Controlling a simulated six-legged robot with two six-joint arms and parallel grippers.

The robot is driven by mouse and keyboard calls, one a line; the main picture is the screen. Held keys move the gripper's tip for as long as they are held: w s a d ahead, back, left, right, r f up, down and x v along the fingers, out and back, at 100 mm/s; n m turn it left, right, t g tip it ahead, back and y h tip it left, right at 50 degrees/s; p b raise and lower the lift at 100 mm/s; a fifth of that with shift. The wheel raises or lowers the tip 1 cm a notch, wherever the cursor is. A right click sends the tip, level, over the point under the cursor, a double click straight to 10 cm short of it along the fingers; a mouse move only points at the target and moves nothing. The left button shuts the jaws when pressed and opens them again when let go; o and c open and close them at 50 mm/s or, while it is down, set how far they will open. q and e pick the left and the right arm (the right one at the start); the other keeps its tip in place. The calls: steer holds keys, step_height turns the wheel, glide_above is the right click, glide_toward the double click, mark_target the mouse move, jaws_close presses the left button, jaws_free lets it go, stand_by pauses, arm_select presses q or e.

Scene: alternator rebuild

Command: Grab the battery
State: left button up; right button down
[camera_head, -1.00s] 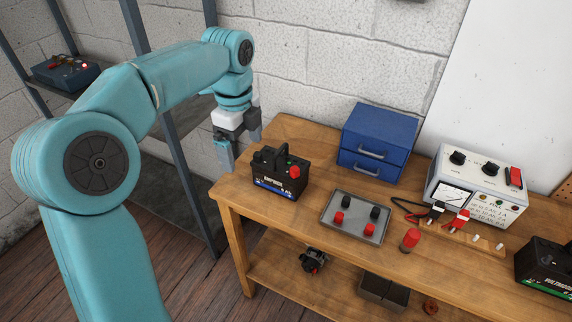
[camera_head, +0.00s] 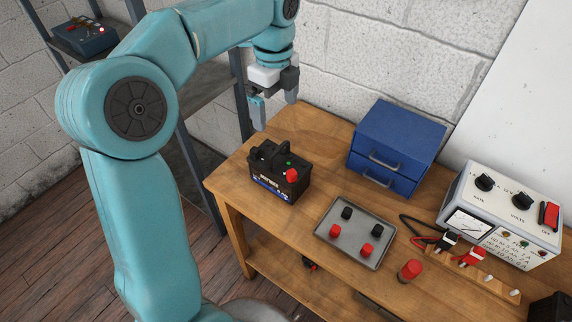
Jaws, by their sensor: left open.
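A black battery (camera_head: 276,178) with a blue label, a carry handle and a red terminal cap stands upright near the left end of the wooden bench. My left gripper (camera_head: 273,111) is open and empty, its fingers pointing down. In the picture it hangs just above the battery, toward the back left, apart from it. A second dark box-shaped thing (camera_head: 549,308), a black battery in the earlier view, is cut off at the bottom right corner. My right gripper is out of view.
On the wooden bench (camera_head: 232,186), a metal tray (camera_head: 353,245) with red and black caps lies right of the battery. A blue drawer cabinet (camera_head: 398,145) stands behind. A tester (camera_head: 504,212) with leads and a red-topped cylinder (camera_head: 410,270) are farther right.

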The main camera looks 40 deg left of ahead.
arm_select(q)
glide_above(279, 160)
steer(key=f, duration=1)
steer(key=shift+s+a+f, duration=0.15)
steer(key=shift+s+f, duration=0.05)
steer(key=shift+d+f, duration=0.2)
steer(key=shift+f, duration=0.3)
steer(key=f, duration=0.5)
steer(key=shift+w+p, duration=0.25)
steer(key=shift+p, duration=0.05)
steer(key=shift+s, duration=0.15)
steer(key=c, duration=1.4)
steer(key=shift+r, duration=0.15)
steer(key=c, duration=0.3)
steer(key=shift+w, duration=0.2)
steer(key=shift+c, duration=0.2)
